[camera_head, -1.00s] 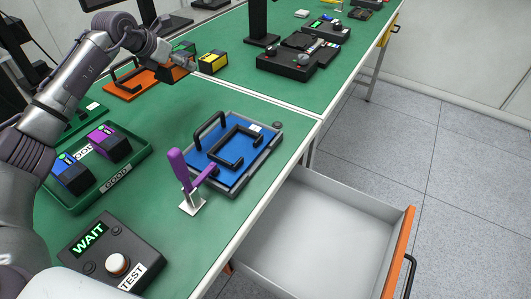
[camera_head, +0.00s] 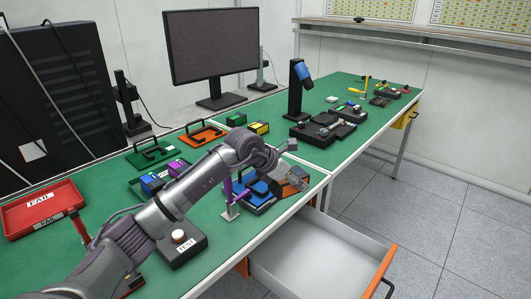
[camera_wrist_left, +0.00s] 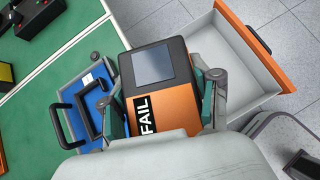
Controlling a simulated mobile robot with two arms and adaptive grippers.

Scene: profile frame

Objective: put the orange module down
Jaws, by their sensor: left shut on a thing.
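The orange module (camera_wrist_left: 175,105) has a dark top with a grey screen and a FAIL label. My left gripper (camera_wrist_left: 163,98) is shut on it, one finger on each side. In the head view the module (camera_head: 295,178) is held above the table's front edge, at the right end of my left arm, which partly hides it. The blue fixture (camera_wrist_left: 75,110) with black handles lies beside and below the module in the wrist view. In the head view my arm covers part of the blue fixture (camera_head: 262,202). My right gripper is not in view.
An open, empty grey drawer (camera_head: 318,256) juts out below the table edge. A purple toggle clamp (camera_head: 227,193) stands by the blue fixture. A red FAIL tray (camera_head: 12,222) is at far left, a test box (camera_head: 190,248) near my arm. Green and orange fixtures stand behind.

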